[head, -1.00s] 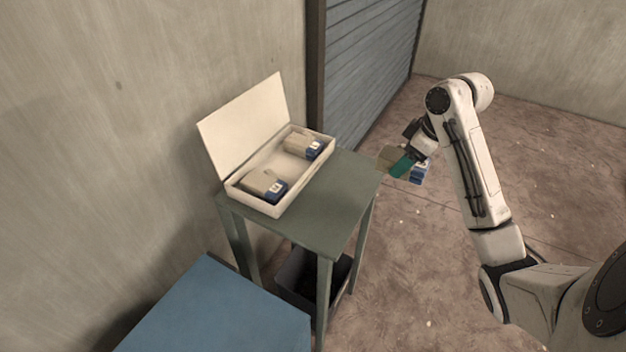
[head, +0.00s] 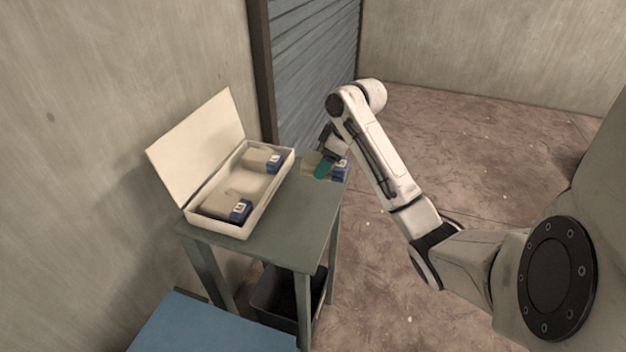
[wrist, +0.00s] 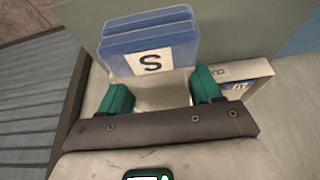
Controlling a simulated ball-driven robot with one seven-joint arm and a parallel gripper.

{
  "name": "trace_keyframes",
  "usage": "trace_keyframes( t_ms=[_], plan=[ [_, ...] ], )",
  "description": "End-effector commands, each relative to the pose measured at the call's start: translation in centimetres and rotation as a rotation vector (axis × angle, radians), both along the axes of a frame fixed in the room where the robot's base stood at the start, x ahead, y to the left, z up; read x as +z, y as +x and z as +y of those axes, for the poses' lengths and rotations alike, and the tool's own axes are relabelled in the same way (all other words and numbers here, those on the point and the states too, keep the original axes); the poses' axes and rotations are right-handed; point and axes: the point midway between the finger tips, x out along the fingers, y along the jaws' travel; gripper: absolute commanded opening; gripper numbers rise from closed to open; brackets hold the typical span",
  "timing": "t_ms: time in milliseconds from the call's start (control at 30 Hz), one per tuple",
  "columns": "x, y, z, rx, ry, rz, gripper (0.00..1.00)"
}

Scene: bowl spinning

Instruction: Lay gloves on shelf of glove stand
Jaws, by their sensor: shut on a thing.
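My gripper (head: 321,167) with teal fingers is shut on a bundle of gloves (head: 340,172), tan with blue cuffs. It holds them over the right rear edge of the green glove stand (head: 300,205). In the wrist view, the gloves (wrist: 150,48) sit between the fingertips, with stacked blue cuffs and a white label "S". An open white box (head: 246,229) with a raised lid (head: 200,150) is on the stand's top. It holds two tan-and-blue glove bundles, one near (head: 226,207) and one far (head: 262,160). I cannot tell whether the held gloves touch the top.
A dark bin (head: 272,292) stands under the stand. A blue surface (head: 205,328) lies in front. A wall and a ribbed shutter (head: 315,60) are behind. The stand's top right of the box is bare, and the floor at right is clear.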

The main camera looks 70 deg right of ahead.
Motion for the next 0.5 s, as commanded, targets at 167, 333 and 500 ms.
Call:
trace_keyframes(
  t_ms=[167, 333, 500],
  plan=[
    [-2.5, 2.1, 0.0, 0.0, 0.001, 0.002, 0.33],
    [-3.6, 3.0, 0.0, 0.0, 0.0, 0.0, 0.33],
    [-5.3, 3.4, 0.0, -0.002, 0.002, 0.003, 0.33]
  ],
)
